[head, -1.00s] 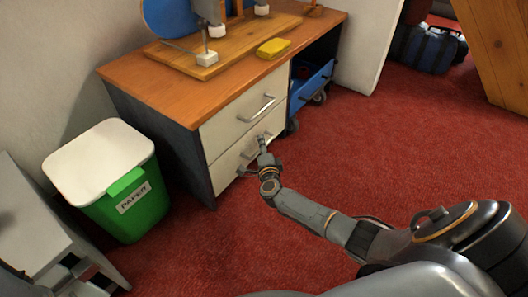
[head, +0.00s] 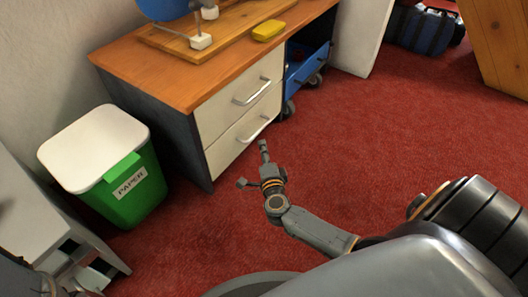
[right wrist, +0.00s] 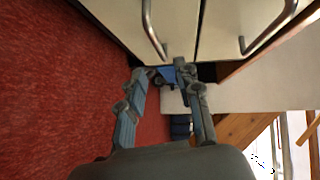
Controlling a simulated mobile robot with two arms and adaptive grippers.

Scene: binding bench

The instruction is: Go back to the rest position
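My right gripper (head: 253,166) is open and empty, its two fingers spread, in front of the white desk drawers. In the right wrist view its fingers (right wrist: 163,72) stand apart with nothing between them. The lower drawer (head: 233,146) and the upper drawer (head: 219,110) look shut. The lower drawer's handle (head: 257,130) is just beyond the upper fingertip and appears clear of it; this handle also shows in the right wrist view (right wrist: 148,28). Dark grey parts at the bottom left corner of the head view may be my left arm; its fingers cannot be made out.
A green paper bin (head: 134,196) with a white lid stands left of the desk (head: 150,68). A grey cabinet (head: 30,215) is at the left edge. A blue wheeled unit (head: 306,68) sits under the desk's right side. Red carpet (head: 400,140) to the right is clear.

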